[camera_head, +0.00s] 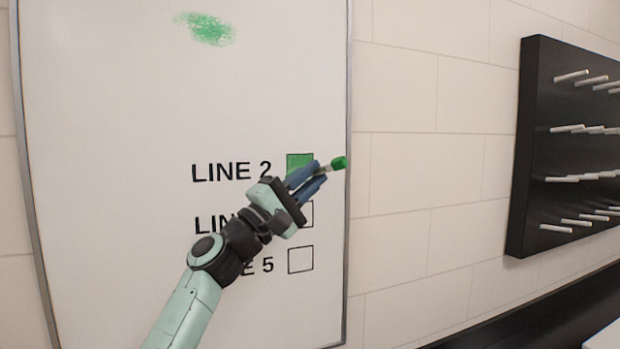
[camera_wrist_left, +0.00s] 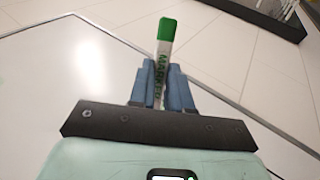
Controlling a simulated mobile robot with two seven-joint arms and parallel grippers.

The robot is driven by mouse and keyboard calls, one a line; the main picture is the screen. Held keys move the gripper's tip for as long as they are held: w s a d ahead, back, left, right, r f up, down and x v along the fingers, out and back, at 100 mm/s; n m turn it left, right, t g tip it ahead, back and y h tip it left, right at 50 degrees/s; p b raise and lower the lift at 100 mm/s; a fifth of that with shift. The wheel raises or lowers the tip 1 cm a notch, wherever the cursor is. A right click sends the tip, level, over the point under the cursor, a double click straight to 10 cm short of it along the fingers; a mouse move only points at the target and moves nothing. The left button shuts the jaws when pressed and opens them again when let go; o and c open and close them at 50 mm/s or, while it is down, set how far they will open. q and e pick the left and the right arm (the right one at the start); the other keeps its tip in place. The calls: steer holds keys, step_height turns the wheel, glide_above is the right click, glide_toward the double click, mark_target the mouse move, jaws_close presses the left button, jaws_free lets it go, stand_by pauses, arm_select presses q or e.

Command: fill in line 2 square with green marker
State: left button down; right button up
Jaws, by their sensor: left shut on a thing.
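The whiteboard (camera_head: 110,110) carries the printed words LINE 2 (camera_head: 231,172) with a square (camera_head: 298,160) on their right. The part of that square that shows is green; its lower right is hidden by my gripper. My left gripper (camera_head: 318,176) is shut on the green marker (camera_head: 339,163) in front of the board, near the board's right edge. In the left wrist view the marker (camera_wrist_left: 164,55) has a white body with lettering and a green end pointing away from the gripper (camera_wrist_left: 165,85). I cannot tell whether it touches the board. My right gripper is not in view.
Below are a partly hidden line label with its square (camera_head: 308,214) and a lower one ending in 5 with an empty square (camera_head: 300,260). A green scribble (camera_head: 207,29) is at the board's top. A black pegged panel (camera_head: 528,150) hangs on the tiled wall at right.

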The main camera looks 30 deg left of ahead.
arm_select(q)
steer(key=shift+w+a+p, duration=0.4)
steer(key=shift+w+a, duration=0.15)
steer(key=shift+a, duration=0.05)
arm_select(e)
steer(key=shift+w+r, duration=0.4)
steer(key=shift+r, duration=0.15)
arm_select(q)
steer(key=shift+w+d+r, duration=0.1)
steer(key=shift+w+d, duration=0.55)
steer(key=shift+d, duration=0.05)
steer(key=shift+w+d+p, duration=0.9)
steer(key=shift+w+d, duration=0.75)
steer(key=shift+w, duration=0.4)
steer(key=shift+s+a+b, duration=0.85)
steer(key=shift+s+a, duration=1.2)
steer(key=shift+s, duration=0.2)
steer(key=shift+s+a, duration=0.35)
steer(key=shift+s, duration=0.15)
